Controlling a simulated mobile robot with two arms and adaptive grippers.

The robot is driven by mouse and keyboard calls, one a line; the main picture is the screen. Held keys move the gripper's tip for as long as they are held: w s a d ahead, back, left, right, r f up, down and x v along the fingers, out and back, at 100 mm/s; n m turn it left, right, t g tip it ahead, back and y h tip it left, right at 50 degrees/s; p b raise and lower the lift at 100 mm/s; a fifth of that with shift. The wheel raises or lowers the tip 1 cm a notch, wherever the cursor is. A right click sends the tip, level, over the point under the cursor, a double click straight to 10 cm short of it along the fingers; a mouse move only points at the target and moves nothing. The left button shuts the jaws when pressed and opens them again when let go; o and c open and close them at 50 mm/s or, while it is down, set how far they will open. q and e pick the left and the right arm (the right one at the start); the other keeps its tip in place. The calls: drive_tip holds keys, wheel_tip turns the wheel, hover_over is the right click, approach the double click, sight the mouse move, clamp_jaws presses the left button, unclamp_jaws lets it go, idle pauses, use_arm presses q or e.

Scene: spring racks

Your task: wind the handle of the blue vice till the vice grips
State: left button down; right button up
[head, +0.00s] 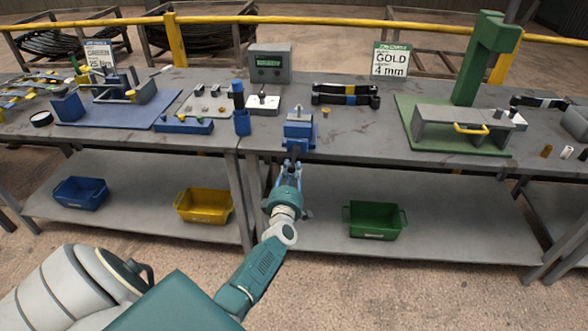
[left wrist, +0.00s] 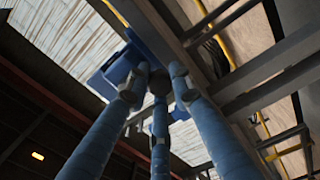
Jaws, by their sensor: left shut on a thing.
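The blue vice (head: 299,131) stands at the front edge of the grey workbench. Its blue body also shows in the left wrist view (left wrist: 124,70), beyond the fingertips. My left gripper (head: 291,164) reaches up to the front of the vice, just below the bench edge. In the left wrist view its blue fingers (left wrist: 158,84) close together around a small dark part at the vice's front, which looks like the handle. The fingers hide most of the handle, and its angle cannot be told. Whether the vice's jaws grip anything is too small to tell. My right gripper is not in view.
The grey workbench (head: 350,147) has a digital display box (head: 270,63), dark banded parts (head: 346,94) and a green press (head: 466,120) on it. Yellow (head: 204,206), green (head: 375,219) and blue (head: 81,193) bins sit on the lower shelf. A bench leg (head: 254,190) stands left of my gripper.

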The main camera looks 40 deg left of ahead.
use_arm(q)
drive_tip(key=shift+s+a+f, duration=0.1)
drive_tip(key=shift+s+f, duration=0.15)
drive_tip(key=shift+f, duration=0.15)
drive_tip(key=c, duration=1.5)
unclamp_jaws()
drive_tip(key=shift+s+r, duration=0.1)
drive_tip(key=shift+a+r, duration=0.1)
drive_tip(key=shift+r, duration=0.15)
drive_tip(key=shift+s+d, duration=0.25)
drive_tip(key=shift+d, duration=0.1)
drive_tip(key=v, duration=1.1)
drive_tip(key=shift+s, duration=0.2)
